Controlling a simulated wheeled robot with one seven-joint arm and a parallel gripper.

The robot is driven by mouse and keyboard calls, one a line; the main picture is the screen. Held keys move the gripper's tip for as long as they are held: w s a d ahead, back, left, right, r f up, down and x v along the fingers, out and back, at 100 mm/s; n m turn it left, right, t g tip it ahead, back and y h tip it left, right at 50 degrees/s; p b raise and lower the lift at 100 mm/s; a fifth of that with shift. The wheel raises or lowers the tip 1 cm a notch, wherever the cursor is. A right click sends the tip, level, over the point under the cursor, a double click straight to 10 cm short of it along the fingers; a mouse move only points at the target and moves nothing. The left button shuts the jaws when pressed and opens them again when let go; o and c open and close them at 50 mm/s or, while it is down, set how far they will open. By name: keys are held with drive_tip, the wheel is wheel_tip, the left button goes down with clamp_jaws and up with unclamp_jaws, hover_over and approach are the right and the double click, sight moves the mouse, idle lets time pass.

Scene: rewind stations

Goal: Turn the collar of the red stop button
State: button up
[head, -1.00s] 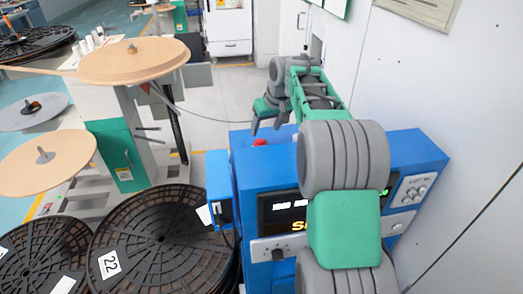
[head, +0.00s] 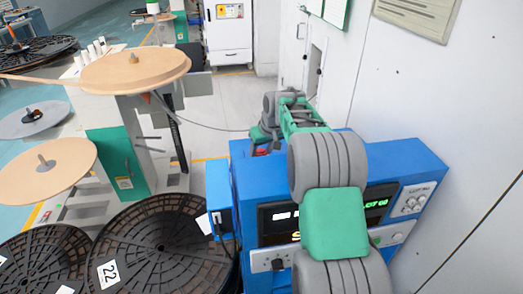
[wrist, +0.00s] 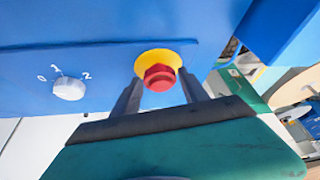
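The red stop button (wrist: 159,77) sits on a yellow round plate (wrist: 157,60) on the blue machine face in the wrist view. Its red collar shows around the cap. My gripper (wrist: 158,90) is open, with one grey finger on each side of the button and a gap visible between the fingers and the red part. In the head view a small red bit of the button (head: 262,151) shows at the top of the blue cabinet, beside my gripper (head: 264,140), which is largely hidden behind my arm there.
A white rotary knob (wrist: 69,88) marked 0, 1, 2 is left of the button. The blue cabinet (head: 245,190) has a display and knobs on its front. Black reels (head: 160,250) stand at left, and a white wall (head: 450,120) is close at right.

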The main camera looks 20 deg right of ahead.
drive_tip(key=c, duration=1)
drive_tip(key=shift+m, duration=0.3)
drive_tip(key=shift+a+m+h+b, duration=0.2)
drive_tip(key=shift+m+h+b, duration=0.65)
drive_tip(key=shift+m, duration=0.35)
drive_tip(key=shift+w+a+m+g+h+p, duration=0.1)
drive_tip(key=shift+m+g+h+p, duration=0.3)
drive_tip(key=shift+m, duration=0.6)
drive_tip(key=shift+a+m+g+h+p, duration=0.1)
drive_tip(key=shift+m+h, duration=0.45)
drive_tip(key=shift+m, duration=0.45)
drive_tip(key=shift+d, duration=0.1)
drive_tip(key=o, duration=1.4)
drive_tip(key=shift+c, duration=0.2)
